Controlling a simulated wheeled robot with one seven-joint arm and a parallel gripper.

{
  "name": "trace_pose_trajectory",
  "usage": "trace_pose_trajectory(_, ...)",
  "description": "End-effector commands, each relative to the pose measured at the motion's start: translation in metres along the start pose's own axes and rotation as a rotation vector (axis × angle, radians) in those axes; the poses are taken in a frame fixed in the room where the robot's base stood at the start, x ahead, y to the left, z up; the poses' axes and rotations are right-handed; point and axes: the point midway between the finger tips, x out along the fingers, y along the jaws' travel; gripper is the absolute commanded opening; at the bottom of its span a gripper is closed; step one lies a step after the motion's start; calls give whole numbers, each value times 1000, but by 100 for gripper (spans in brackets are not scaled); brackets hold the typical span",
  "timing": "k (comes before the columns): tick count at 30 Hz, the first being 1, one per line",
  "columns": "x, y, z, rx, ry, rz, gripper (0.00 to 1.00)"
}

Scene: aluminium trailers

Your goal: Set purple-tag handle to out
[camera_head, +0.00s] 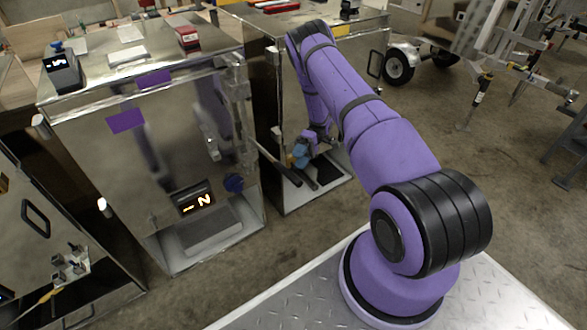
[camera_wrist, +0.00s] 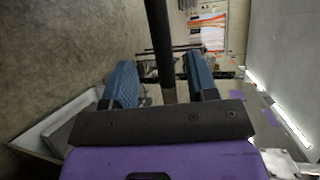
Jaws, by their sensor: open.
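A metal cabinet (camera_head: 165,160) carries a purple tag (camera_head: 125,121) on its front and another on its top edge. A dark bar handle (camera_head: 272,160) sticks out from the right side of this cabinet. My gripper (camera_head: 302,152) is beside the bar, between this cabinet and the one to its right. In the wrist view, my gripper (camera_wrist: 160,62) is open, with a blue finger on each side of the dark bar (camera_wrist: 160,35). Whether a finger touches the bar cannot be told. Purple tags (camera_wrist: 270,118) show at the right of the wrist view.
Another metal cabinet (camera_head: 265,110) stands close behind my gripper. A trailer wheel (camera_head: 397,66) is at the upper right. Bare floor (camera_head: 480,160) lies to the right.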

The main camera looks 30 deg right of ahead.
Motion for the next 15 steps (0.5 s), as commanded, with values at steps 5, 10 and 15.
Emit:
trace_pose_trajectory(5, -22, 0, 0, 0, 0, 0, 53)
trace_pose_trajectory(10, -29, 0, 0, 1, 0, 0, 53)
trace_pose_trajectory(15, -29, 0, 0, 1, 0, -1, 53)
